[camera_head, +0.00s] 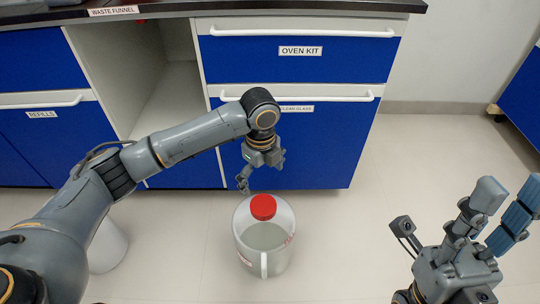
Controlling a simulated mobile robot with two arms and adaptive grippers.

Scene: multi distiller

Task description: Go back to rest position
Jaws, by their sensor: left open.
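My left arm reaches in from the left, and its gripper (244,182) points down, open, with nothing seen between its fingers. It is just behind and above a translucent white jug (246,257) with a red cap (263,207) and a handle facing me. The jug looks upright on the floor. I cannot tell how much room lies between the fingertips and the jug. My right gripper (508,205) is at the lower right, fingers pointing up and apart, with nothing seen between them.
A counter with blue fronts stands behind, with drawers labelled "OVEN KIT" (300,51) and "REFILLS" (41,115). An open bay (160,80) lies under the "WASTE FUNNEL" label (113,11). A white round object (107,248) is partly hidden behind my left arm. The floor right of the jug is clear.

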